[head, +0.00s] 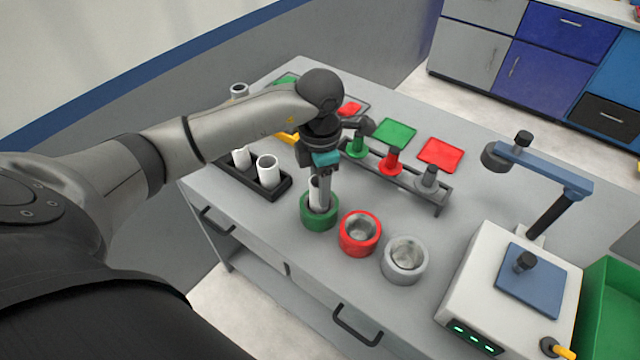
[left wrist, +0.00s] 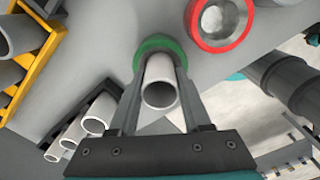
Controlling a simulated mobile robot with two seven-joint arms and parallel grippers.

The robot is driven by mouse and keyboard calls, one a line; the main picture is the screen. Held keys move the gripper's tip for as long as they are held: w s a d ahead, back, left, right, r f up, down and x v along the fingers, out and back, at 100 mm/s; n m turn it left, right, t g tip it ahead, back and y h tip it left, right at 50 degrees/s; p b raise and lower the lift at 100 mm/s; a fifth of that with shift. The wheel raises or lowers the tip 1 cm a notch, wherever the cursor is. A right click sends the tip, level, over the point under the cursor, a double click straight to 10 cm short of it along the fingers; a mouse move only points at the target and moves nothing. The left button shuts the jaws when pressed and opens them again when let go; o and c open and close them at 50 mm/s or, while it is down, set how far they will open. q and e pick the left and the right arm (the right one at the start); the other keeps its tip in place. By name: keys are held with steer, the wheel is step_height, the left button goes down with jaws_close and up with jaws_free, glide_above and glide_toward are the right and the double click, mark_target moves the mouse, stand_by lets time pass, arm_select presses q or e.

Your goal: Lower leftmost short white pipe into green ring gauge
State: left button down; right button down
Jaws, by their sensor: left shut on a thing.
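My left gripper (head: 321,190) is shut on a short white pipe (head: 316,193). The pipe stands about upright at the green ring gauge (head: 320,215), with its lower end within the ring's opening in the head view. How deep it sits I cannot tell. In the left wrist view the white pipe (left wrist: 160,85) is between the two fingers (left wrist: 155,100), its open end facing the camera. The green ring gauge (left wrist: 155,45) shows behind it, partly hidden by the pipe and fingers. My right gripper is not in view.
A red ring (head: 360,233) and a grey ring (head: 405,260) stand right of the green one. A black rack (head: 275,190) with white pipes is at left. A rack of plugs (head: 415,190) stands behind. A white press-like machine (head: 500,275) is at right.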

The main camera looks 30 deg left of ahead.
arm_select(q)
steer(key=shift+f, duration=0.2)
stand_by(0.3)
steer(key=shift+c, duration=1.4)
jaws_free()
step_height(320, 180, up, 15)
steer(key=p, duration=0.1)
steer(key=shift+r+p, duration=0.15)
steer(key=shift+p, duration=0.25)
